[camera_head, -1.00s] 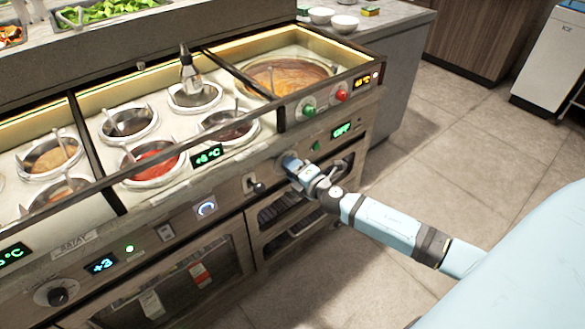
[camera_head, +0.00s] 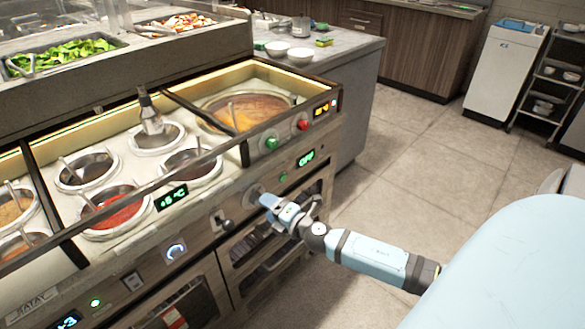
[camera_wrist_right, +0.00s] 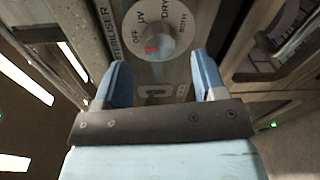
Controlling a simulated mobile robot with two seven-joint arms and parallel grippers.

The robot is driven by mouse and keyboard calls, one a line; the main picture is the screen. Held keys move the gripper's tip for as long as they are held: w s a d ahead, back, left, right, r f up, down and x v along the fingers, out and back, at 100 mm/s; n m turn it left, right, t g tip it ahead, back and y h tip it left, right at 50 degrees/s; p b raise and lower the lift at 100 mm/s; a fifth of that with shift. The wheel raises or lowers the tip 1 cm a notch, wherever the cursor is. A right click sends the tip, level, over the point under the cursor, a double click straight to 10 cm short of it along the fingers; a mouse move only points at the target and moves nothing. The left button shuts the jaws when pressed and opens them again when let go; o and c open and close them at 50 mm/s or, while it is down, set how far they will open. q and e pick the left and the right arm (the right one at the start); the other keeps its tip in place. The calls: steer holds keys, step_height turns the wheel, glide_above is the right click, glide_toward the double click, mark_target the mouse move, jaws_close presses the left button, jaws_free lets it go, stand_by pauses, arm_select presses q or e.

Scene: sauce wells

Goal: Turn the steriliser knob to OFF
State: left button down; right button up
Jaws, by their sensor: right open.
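The dial reads OFF, UV, DRY and a further label at the right. A red mark sits on the left of the knob, near the OFF label; its exact aim is hard to tell. My right gripper (camera_wrist_right: 157,88) is open, with one blue finger to each side below the dial and the knob clear of them. In the head view the right gripper (camera_head: 268,203) is in front of the panel, close to the knob. My left gripper is not in view.
A black lever (camera_head: 224,223) is left of the gripper. Green (camera_head: 271,143) and red (camera_head: 303,125) buttons sit higher up. Sauce wells (camera_head: 110,210) fill the counter. The floor (camera_head: 425,190) at right is clear.

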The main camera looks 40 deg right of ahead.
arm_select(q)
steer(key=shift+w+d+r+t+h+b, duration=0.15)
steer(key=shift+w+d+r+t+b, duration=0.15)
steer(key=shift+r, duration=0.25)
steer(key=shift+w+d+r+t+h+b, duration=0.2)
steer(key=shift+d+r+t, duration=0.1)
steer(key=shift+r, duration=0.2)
arm_select(e)
steer(key=s+d, duration=0.1)
steer(key=s, duration=0.8)
steer(key=shift+s+d+r, duration=0.15)
steer(key=shift+s+r, duration=0.2)
steer(key=shift+s, duration=0.05)
